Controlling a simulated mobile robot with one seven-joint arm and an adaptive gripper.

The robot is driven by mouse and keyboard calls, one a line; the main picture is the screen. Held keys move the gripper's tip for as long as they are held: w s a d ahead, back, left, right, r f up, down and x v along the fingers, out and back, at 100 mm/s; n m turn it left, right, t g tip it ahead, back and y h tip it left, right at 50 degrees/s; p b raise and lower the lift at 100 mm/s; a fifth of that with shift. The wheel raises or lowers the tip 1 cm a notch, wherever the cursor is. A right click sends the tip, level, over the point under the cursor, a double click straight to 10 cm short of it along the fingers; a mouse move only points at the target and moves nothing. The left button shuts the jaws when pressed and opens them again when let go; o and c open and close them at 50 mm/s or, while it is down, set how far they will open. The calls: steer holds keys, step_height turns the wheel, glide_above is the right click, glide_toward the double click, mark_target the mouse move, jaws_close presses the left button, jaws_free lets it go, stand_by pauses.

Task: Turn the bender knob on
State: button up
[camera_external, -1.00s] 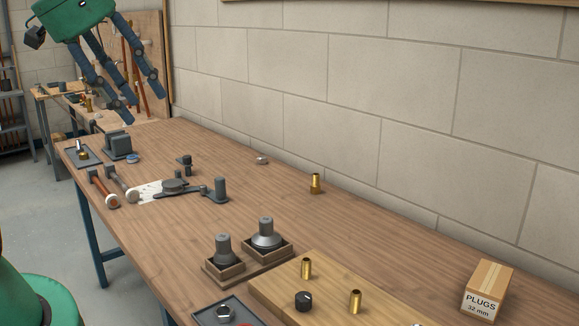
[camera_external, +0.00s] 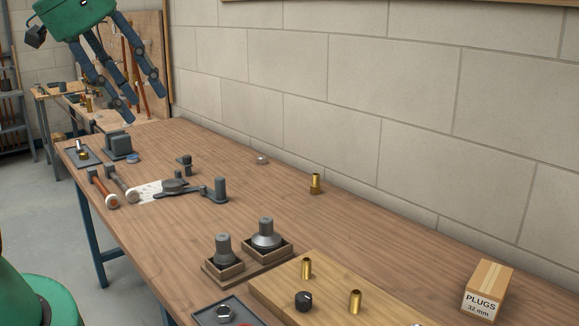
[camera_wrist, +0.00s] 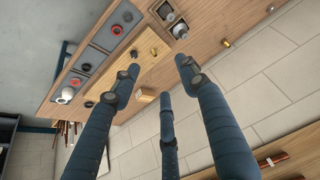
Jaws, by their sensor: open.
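A black round knob (camera_external: 303,301) with a light mark stands on the pale wooden board at the near end of the bench. The bender (camera_external: 175,187), a grey disc and arm on a white plate with a grey post, lies farther back on the bench. I cannot tell which part is the bender's knob. My gripper (camera_external: 143,108) hangs at the far left, above the bench's far end, well away from both. Its dark blue fingers are spread and empty. In the wrist view the gripper (camera_wrist: 158,82) is open, with the bench beyond the fingertips.
Two wooden trays (camera_external: 210,270) with grey fittings stand near the pale board (camera_external: 265,291), which carries brass fittings (camera_external: 355,301). A PLUGS box (camera_external: 487,288) is at right. Hammers (camera_external: 103,187) lie at the left edge. A block wall (camera_external: 350,120) runs behind; the bench's middle is mostly clear.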

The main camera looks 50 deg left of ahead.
steer(key=w+a+n+g+y+b, duration=0.25)
steer(key=w+a+n, duration=0.75)
steer(key=w+a, duration=1.55)
steer(key=n+g+y, duration=0.2)
steer(key=n+g, duration=0.1)
steer(key=n, duration=0.5)
glide_above(187, 156)
steer(key=d, duration=0.6)
step_height(187, 156, down, 24)
steer(key=shift+a+f, duration=0.2)
steer(key=shift+a, duration=0.05)
steer(key=shift+f+b, duration=0.1)
steer(key=shift+b, duration=0.2)
steer(key=b+x, duration=0.2)
steer(key=x, duration=1.1)
steer(key=shift+a+f, duration=0.1)
steer(key=shift+f, duration=0.15)
